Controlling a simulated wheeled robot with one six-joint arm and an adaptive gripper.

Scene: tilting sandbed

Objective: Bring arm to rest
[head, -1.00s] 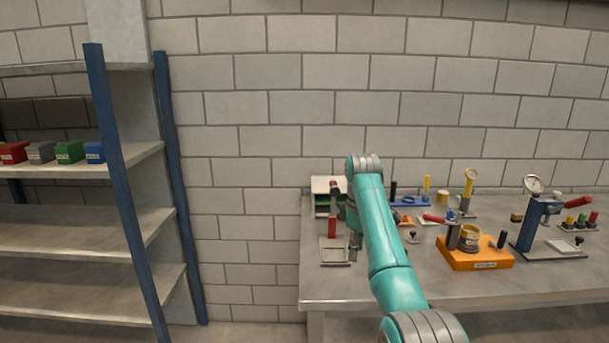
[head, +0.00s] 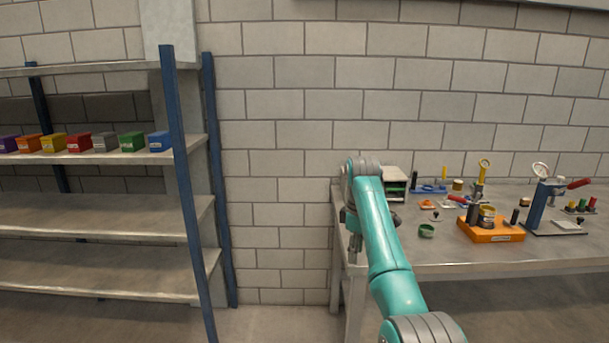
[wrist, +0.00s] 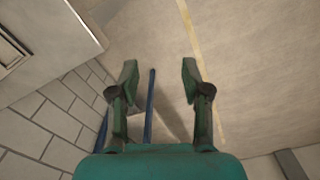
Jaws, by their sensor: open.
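My arm (head: 383,235) is teal and reaches forward, bent down at its far end. My gripper (head: 352,238) hangs in front of the bench's left end in the head view, partly hidden by the arm. In the wrist view my gripper (wrist: 160,78) has its two dark green fingers spread apart.
A shelf rack (head: 90,215) with coloured bins stands left. Bare wall (head: 275,190) shows between them.

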